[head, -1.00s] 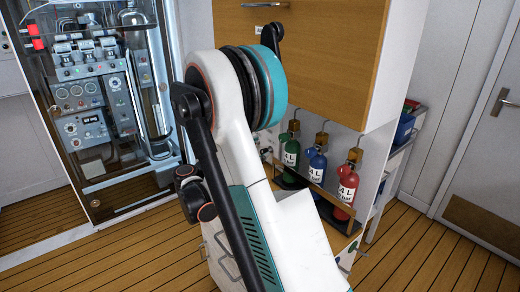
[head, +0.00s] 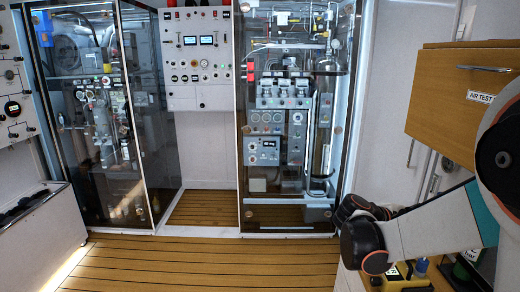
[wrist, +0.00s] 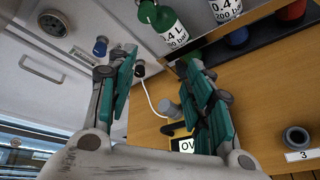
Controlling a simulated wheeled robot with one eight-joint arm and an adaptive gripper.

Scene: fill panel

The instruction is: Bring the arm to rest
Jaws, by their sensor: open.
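My gripper (wrist: 160,65) shows in the wrist view with its two teal-padded fingers spread apart. No object is between the pads. The fingers hang over a wooden panel surface, with a grey knob and a white cable visible beyond and between them. In the head view my arm reaches in from the right edge, bent, with a dark joint at its near end. The gripper itself cannot be made out in the head view.
In the wrist view a green bottle (wrist: 165,22), a blue bottle (wrist: 236,34) and a red bottle (wrist: 292,9) stand near the fingers. In the head view a wooden cabinet (head: 440,110) is at right and a glass-fronted cabinet (head: 290,215) ahead. The plank floor (head: 200,262) is clear.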

